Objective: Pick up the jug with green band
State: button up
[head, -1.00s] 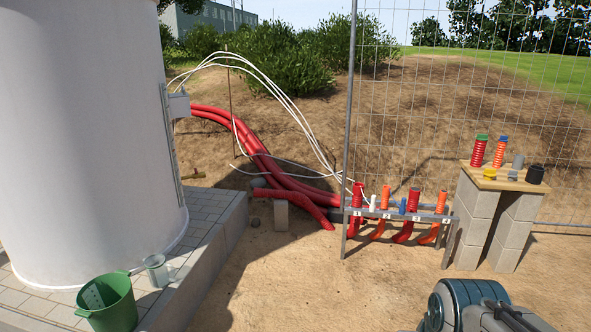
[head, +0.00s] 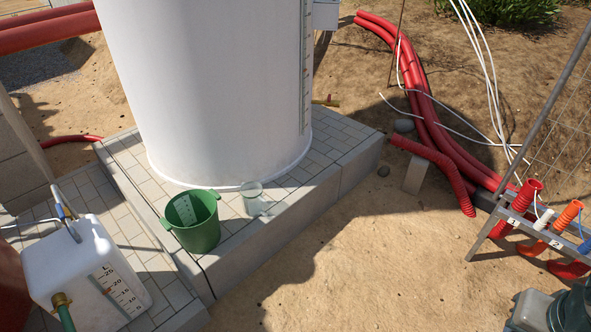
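A clear, pale jug (head: 252,196) stands on the paved ledge at the foot of the white tank, just right of a green bucket (head: 196,222). I cannot make out a green band on this jug at this size. The bucket has a pale scale strip on its inside wall. Part of my own arm shows at the lower right corner, well away from the jug. My gripper's fingers are not in view.
The large white tank (head: 210,80) stands behind the jug. A white canister (head: 90,275) with a scale and hose is at lower left. Red pipes (head: 435,120) and a numbered rack (head: 530,228) are at right. Sandy ground (head: 340,250) in front of the ledge is clear.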

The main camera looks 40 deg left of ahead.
aim_at(254, 205)
jog(key=u, duration=0.3)
jog(key=i, duration=1.65)
jog(key=u, duration=1.45)
jog(key=i, duration=1.4)
jog(key=u, duration=0.95)
jog(key=i, duration=0.35)
jog(key=u, duration=0.1)
